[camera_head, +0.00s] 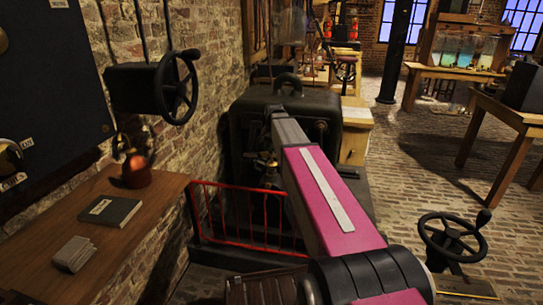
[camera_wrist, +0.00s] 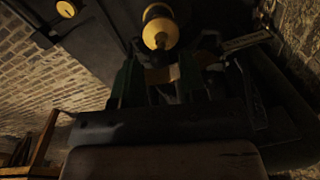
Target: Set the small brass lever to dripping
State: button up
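A brass fitting (camera_head: 266,163) shows small on the front of the black machine (camera_head: 245,120), just left of my arm. In the wrist view, a yellow brass cup-like piece (camera_wrist: 160,32) stands at the top middle, with dark parts around it. A small pale plate or bar (camera_wrist: 246,41) lies tilted to its right; I cannot read any words on it. I cannot tell which piece is the small brass lever or how it is set.
A red railing (camera_head: 250,218) stands before the machine. A wooden shelf (camera_head: 130,225) at left bears a book (camera_head: 110,211), a pale block (camera_head: 74,254) and a red lamp (camera_head: 136,172). Handwheels (camera_head: 177,88) and (camera_head: 454,240) stand left and right. Brick floor (camera_head: 425,170) is open at right.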

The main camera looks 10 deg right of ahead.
aim_at(271, 153)
jog(key=shift+a+f, duration=0.15)
jog(key=shift+f, duration=1.7)
grip_shut()
jog(key=shift+w+g+y, duration=0.3)
jog(key=shift+w+g, duration=0.25)
jog(key=shift+g, duration=0.05)
jog(key=shift+w+d+r+g+y, duration=0.1)
jog(key=shift+g+y, duration=0.05)
jog(key=shift+g, duration=0.25)
jog(key=shift+d+r+g+y, duration=0.1)
jog(key=shift+g+y, duration=0.05)
jog(key=shift+g, duration=0.25)
grip_release()
